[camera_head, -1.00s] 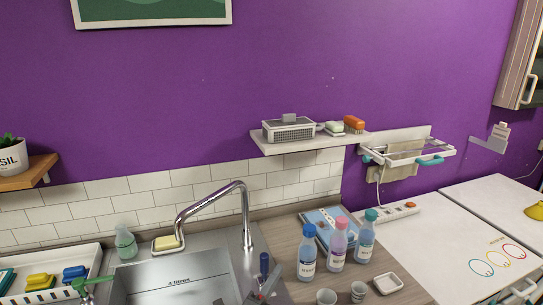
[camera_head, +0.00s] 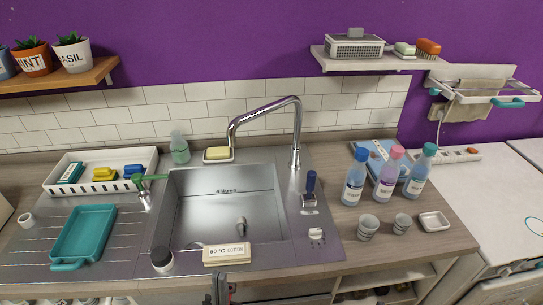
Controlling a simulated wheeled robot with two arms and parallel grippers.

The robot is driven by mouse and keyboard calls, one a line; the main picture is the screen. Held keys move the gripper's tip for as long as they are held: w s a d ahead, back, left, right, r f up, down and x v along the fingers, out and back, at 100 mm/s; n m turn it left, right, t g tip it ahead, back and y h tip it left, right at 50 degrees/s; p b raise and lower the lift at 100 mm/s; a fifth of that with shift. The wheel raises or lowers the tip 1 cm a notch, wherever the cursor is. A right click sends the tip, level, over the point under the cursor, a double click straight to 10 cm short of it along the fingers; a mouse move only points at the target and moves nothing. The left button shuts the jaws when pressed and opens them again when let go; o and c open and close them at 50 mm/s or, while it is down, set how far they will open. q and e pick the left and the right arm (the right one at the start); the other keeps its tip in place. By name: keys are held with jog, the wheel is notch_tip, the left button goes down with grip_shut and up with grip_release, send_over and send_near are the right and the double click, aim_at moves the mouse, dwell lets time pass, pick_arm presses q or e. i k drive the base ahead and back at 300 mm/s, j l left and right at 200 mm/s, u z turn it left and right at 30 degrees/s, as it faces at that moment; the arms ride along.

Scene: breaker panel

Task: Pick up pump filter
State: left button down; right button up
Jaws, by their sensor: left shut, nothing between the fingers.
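I cannot tell for sure which thing is the pump filter. A dark-topped cylinder with a pale base (camera_head: 162,258) stands at the sink's front left corner. A grey mesh box (camera_head: 354,46) with a block on top sits on the wall shelf. My left gripper (camera_head: 221,290) shows at the bottom edge, in front of the counter and below the cream "60 °C" block (camera_head: 227,254). It is shut and empty, apart from these things. My right gripper is not in view.
A chrome tap (camera_head: 265,110) arches over the sink. A teal tray (camera_head: 83,233) and a white rack (camera_head: 100,171) are at the left. Several bottles (camera_head: 385,175), two small cups (camera_head: 368,226) and a white dish (camera_head: 434,221) stand at the right.

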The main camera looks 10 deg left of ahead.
aim_at(241, 226)
jog(key=i+l+u, duration=0.1)
jog(key=l+u, duration=0.15)
jog(key=l, duration=0.5)
jog(key=l+u, duration=0.25)
jog(key=l, duration=0.45)
jog(key=l+u, duration=0.1)
jog(key=u, duration=0.9)
jog(key=k+u, duration=0.1)
jog(key=u, duration=0.4)
jog(key=i+z, duration=0.25)
jog(key=i, duration=0.4)
